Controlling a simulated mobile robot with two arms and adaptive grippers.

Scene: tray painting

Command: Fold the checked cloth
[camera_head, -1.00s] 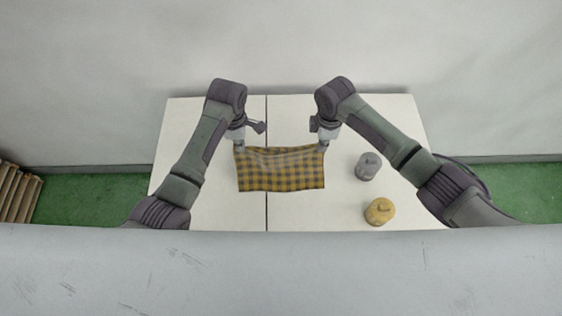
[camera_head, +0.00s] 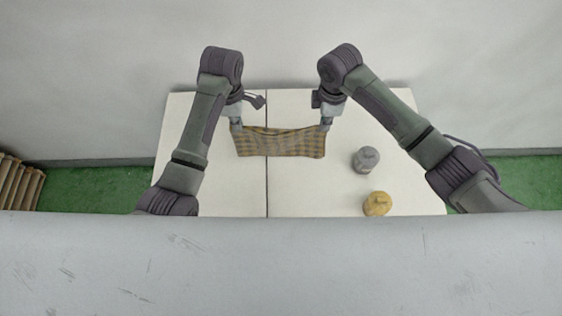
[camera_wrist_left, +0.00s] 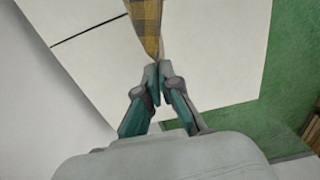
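The checked cloth (camera_head: 280,143), yellow and dark grey, is stretched between my two grippers in the head view, its top edge sagging slightly. It appears as a narrow band there. My left gripper (camera_head: 236,127) is at its upper left corner and my right gripper (camera_head: 326,124) at its upper right corner. In the left wrist view, the fingers of my left gripper (camera_wrist_left: 156,68) are closed together on a gathered corner of the cloth (camera_wrist_left: 145,25). The right fingertips are small in the head view, but the cloth corner hangs from them. Whether the lower edge touches the table cannot be told.
A grey lidded pot (camera_head: 366,160) and a yellow lidded pot (camera_head: 377,204) stand on the right part of the white table (camera_head: 310,190). A dark seam crosses the table. The table's front left and middle are clear. A wall stands behind.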

